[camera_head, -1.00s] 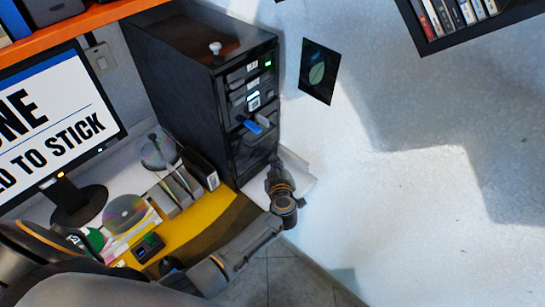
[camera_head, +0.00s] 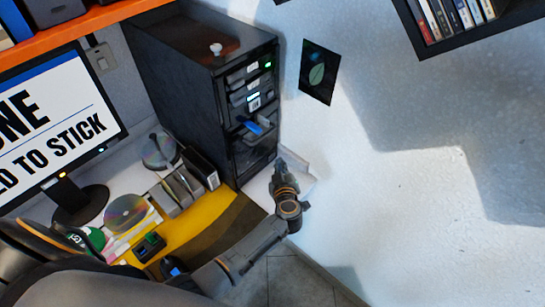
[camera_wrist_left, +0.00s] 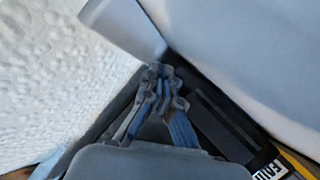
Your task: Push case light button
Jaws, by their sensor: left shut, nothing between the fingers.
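The black computer case (camera_head: 180,85) stands on the desk against the wall in the head view. Its front panel faces right, with a green light (camera_head: 268,64) near the top and a pale lit spot (camera_head: 253,96) lower down. I cannot tell which small part is the light button. My left gripper (camera_head: 280,164) is shut and empty, just right of the lower front of the case. A gap to the case cannot be judged. The shut fingers (camera_wrist_left: 160,72) also show in the left wrist view. My right gripper is not in view.
A blue-ended item (camera_head: 252,127) sticks out of the case front. A monitor (camera_head: 55,125), discs (camera_head: 126,212) and a grey rack (camera_head: 178,190) occupy the desk at left. The white wall (camera_head: 400,200) lies right of my gripper, with a dark leaf picture (camera_head: 319,72) on it.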

